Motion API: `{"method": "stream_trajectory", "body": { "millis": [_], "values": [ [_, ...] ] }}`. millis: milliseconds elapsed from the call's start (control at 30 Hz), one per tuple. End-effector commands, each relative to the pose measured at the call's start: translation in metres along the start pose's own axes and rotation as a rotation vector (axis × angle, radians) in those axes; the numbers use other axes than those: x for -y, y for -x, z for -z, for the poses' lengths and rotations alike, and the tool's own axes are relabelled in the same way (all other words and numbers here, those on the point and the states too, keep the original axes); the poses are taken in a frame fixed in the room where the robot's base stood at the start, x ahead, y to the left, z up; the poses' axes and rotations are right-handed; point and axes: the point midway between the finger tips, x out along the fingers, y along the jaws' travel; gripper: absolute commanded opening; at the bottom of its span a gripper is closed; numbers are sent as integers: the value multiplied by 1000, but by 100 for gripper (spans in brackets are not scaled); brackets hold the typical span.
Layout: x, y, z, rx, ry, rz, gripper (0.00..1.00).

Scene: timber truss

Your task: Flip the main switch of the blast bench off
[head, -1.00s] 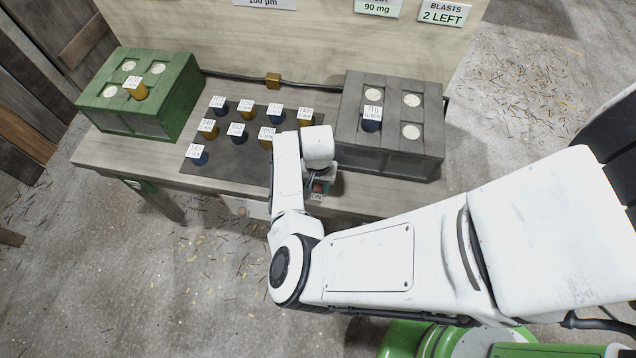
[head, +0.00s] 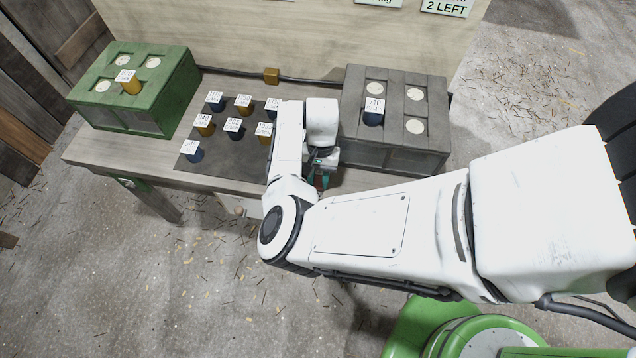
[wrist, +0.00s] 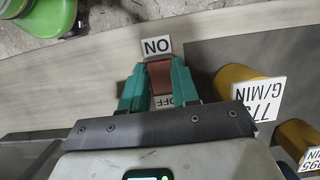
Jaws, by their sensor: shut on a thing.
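The blast bench (head: 112,158) stands below me in the head view. Its main switch shows in the wrist view as a red-brown rocker (wrist: 160,77), between an ON label (wrist: 157,46) and a partly covered OFF label (wrist: 164,101). My gripper (wrist: 159,72) has its teal fingers on both sides of the rocker and is shut on it. In the head view my gripper (head: 319,179) is at the bench's front edge and mostly hides the switch. I cannot tell which way the rocker is tipped.
A green box (head: 135,112) stands at the bench's left and a grey box (head: 395,153) at its right. Several labelled blue and yellow nozzles stand on a dark mat (head: 222,170) between them, close to my wrist.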

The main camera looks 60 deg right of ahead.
Motion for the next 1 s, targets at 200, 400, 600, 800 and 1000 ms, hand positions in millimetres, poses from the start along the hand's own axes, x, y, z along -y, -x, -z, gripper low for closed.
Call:
{"method": "stream_trajectory", "body": {
  "millis": [200, 400, 600, 800, 1000],
  "values": [
    [0, 0, 1, 39, 1, 2, 0],
    [0, 0, 1, 38, 2, 2, 0],
    [0, 0, 1, 38, 2, 2, 45],
    [0, 0, 1, 37, 1, 1, 55],
    [0, 2, -1, 37, 2, 1, 55]
  ]
}}
